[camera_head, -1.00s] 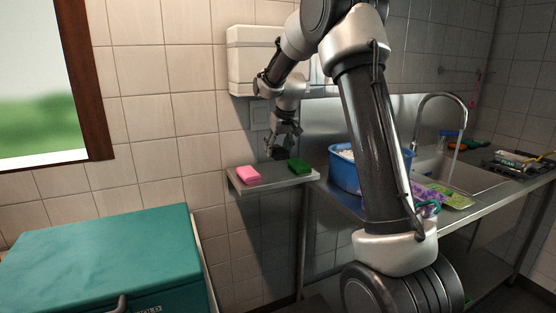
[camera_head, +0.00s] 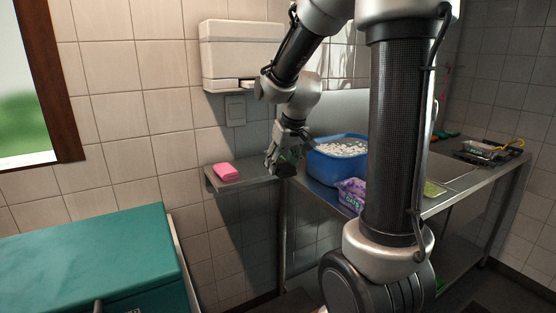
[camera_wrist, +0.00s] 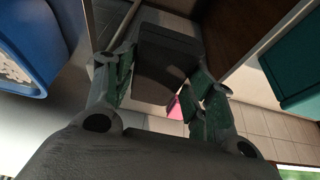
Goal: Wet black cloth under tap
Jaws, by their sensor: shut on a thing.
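My gripper (camera_head: 277,164) is at the right end of the small wall shelf, left of the blue tub. In the wrist view, a dark, block-shaped thing, taken to be the black cloth (camera_wrist: 166,62), sits between the green-padded fingers of my gripper (camera_wrist: 160,85), which is shut on it. In the head view the cloth is small and hard to tell from the dark fingers. My own arm hides the tap and most of the sink at the right.
A pink sponge (camera_head: 225,172) lies on the wall shelf (camera_head: 240,184). The blue tub (camera_head: 330,172) of white pieces stands on the metal counter, with a purple item (camera_head: 350,192) in front. A teal cooler (camera_head: 90,255) is at lower left. A dispenser (camera_head: 238,55) hangs above.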

